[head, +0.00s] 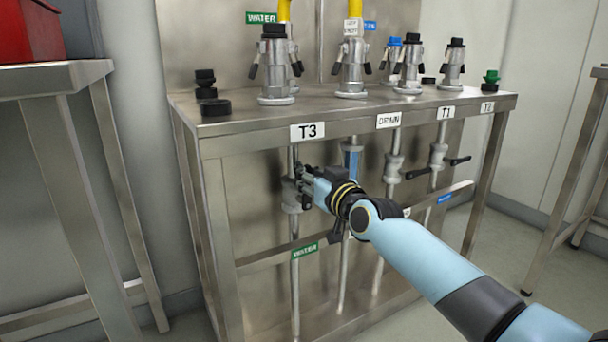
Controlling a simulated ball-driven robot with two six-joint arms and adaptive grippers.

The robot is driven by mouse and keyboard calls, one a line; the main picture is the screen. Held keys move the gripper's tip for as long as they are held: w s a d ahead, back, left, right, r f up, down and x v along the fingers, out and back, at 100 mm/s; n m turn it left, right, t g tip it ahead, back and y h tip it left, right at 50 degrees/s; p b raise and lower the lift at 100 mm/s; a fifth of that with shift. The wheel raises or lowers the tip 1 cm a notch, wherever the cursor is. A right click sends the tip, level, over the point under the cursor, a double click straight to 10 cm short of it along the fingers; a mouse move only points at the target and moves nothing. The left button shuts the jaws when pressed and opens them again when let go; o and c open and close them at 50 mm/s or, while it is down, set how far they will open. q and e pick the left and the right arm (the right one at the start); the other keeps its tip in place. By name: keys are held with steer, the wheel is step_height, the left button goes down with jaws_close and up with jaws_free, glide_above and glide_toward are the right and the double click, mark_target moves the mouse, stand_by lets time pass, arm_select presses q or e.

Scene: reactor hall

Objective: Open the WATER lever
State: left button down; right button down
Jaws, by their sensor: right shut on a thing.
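The WATER lever (299,162) is a small dark handle at the valve on the leftmost pipe, under the T3 plate. A green WATER label (305,250) sits on the lower rail beside that pipe. My right gripper (302,184) comes in from the right and is shut on the lever at the valve body. Its fingers cover much of the lever and valve, so the lever's exact angle is hard to tell. My left gripper is not in view.
The steel bench (240,135) carries several metal couplings, with loose black caps (214,107) at its left corner. Other valves with black levers (417,173) hang on pipes to the right. A steel table (50,80) with a red box (28,32) stands at left.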

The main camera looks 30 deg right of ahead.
steer(key=shift+s+f, duration=0.1)
steer(key=shift+f, duration=0.2)
steer(key=c, duration=1.2)
jaws_free()
steer(key=shift+d+r, duration=0.1)
steer(key=shift+r, duration=0.05)
steer(key=shift+c, duration=0.2)
steer(key=shift+r, duration=0.1)
steer(key=s, duration=1.2)
steer(key=shift+d, duration=0.2)
